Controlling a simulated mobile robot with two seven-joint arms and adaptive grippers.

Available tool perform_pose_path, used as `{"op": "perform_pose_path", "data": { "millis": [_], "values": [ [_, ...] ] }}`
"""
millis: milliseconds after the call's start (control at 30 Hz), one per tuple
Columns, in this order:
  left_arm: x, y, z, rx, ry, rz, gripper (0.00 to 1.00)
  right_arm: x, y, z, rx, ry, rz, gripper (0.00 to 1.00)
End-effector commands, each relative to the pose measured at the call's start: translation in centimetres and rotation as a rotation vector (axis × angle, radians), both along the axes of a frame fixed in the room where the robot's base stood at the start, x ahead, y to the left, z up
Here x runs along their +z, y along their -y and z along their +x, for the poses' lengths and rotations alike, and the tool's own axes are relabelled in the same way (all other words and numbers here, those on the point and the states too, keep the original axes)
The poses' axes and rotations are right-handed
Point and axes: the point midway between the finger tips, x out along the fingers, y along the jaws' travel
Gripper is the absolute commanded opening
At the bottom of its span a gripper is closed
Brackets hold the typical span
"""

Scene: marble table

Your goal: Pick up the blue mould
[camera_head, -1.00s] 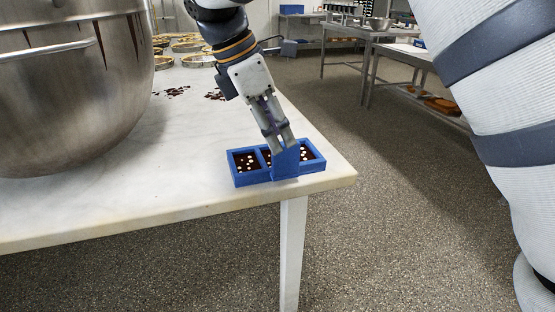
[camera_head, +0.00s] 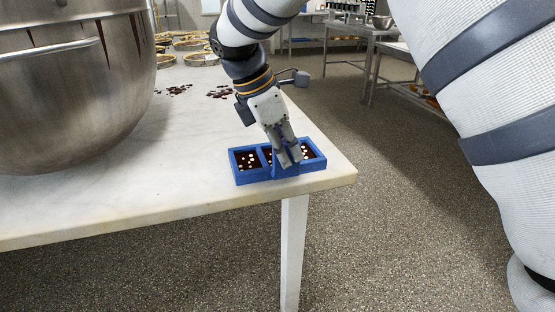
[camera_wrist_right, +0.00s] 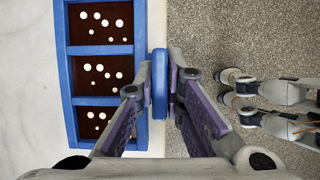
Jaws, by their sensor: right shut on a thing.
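The blue mould (camera_head: 252,176) rests on the marble table (camera_head: 200,195) near its right front corner. It has three compartments in a row with dark brown filling and white dots. In the right wrist view the mould (camera_wrist_right: 66,85) lies at the left, with an upright blue tab (camera_wrist_right: 160,85) on its side. My right gripper (camera_head: 287,162) is at the front of the mould, pointing down. In the right wrist view its fingers (camera_wrist_right: 160,72) are shut on the tab, one on each side. The fingers hide part of the mould in the head view. My left gripper is not in view.
A large steel bowl (camera_head: 70,90) fills the left of the table. Dark crumbs (camera_head: 219,92) and round metal rings (camera_head: 200,60) lie farther back. The table edge is close beside the mould, with open floor beyond. Another table (camera_head: 372,30) stands at the back right.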

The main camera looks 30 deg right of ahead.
Motion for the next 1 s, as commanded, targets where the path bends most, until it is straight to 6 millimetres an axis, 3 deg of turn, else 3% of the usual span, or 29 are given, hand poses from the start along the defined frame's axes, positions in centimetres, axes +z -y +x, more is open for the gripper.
{"op": "perform_pose_path", "data": {
  "millis": [233,400,633,800,1000],
  "values": [
    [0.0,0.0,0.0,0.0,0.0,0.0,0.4,0.5,0.0,0.1,0.0,0.003,-0.001,0.0],
    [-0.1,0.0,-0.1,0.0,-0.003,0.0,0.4,3.3,0.0,0.1,-0.001,0.005,0.001,0.0],
    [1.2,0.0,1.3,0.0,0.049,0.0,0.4,10.0,-3.9,-3.5,0.001,0.016,-0.002,0.0],
    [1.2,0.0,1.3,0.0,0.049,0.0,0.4,11.7,-7.7,-6.9,0.001,0.005,-0.003,0.0],
    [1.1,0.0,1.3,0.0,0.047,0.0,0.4,12.8,-10.0,-8.8,0.001,0.004,-0.003,0.0]
  ]
}}
